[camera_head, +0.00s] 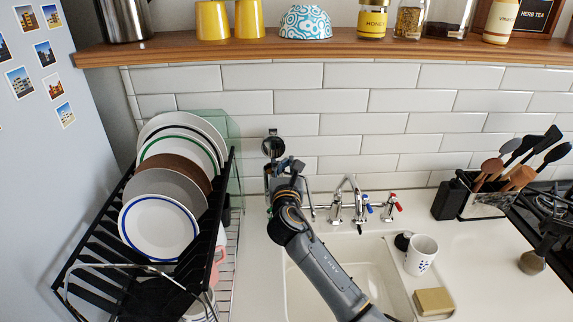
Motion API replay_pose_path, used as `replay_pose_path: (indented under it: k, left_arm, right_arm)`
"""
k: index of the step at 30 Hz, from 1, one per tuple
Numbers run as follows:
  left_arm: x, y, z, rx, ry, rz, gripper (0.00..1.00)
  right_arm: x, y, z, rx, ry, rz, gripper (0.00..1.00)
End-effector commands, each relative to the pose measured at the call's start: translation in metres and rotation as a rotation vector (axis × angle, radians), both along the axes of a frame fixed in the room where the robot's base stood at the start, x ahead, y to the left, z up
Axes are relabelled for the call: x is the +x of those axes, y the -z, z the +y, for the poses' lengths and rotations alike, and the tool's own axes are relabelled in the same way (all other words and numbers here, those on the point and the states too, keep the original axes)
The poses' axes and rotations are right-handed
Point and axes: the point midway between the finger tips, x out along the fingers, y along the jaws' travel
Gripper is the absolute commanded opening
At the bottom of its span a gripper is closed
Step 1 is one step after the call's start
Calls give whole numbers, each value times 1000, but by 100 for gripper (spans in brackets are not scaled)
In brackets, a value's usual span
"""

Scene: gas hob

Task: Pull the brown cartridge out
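I see no object that is clearly a cartridge. The brown thing that stands out is a brown plate (192,166), upright among other plates in the black dish rack (90,240) at the left. It sits between a grey plate (180,187) in front and a white plate with a green rim (180,143) behind, so only its upper part shows. My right gripper (281,160) is to the right of the rack, in front of the tiled wall, apart from the plates. Its fingers are small and partly hidden, so I cannot tell whether they are open. My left gripper is not in view.
A mug (420,255) and a sponge (434,302) stand at the sink's right. A wooden shelf (230,47) with jars and cups runs above.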

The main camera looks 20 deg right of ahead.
Motion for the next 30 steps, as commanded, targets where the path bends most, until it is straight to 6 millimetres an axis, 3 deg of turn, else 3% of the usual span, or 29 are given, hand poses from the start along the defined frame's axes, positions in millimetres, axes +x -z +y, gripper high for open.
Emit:
replay_pose_path:
  k: [16, 22, 30]
  left_arm:
    - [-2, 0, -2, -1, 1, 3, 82]
    - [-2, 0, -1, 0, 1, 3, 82]
    - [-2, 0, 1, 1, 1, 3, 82]
  right_arm:
    - [0, 0, 2, 1, -3, 0, 0]
    - [0, 0, 2, 1, -4, 0, 39]
    - [0, 0, 3, 1, -6, 0, 40]
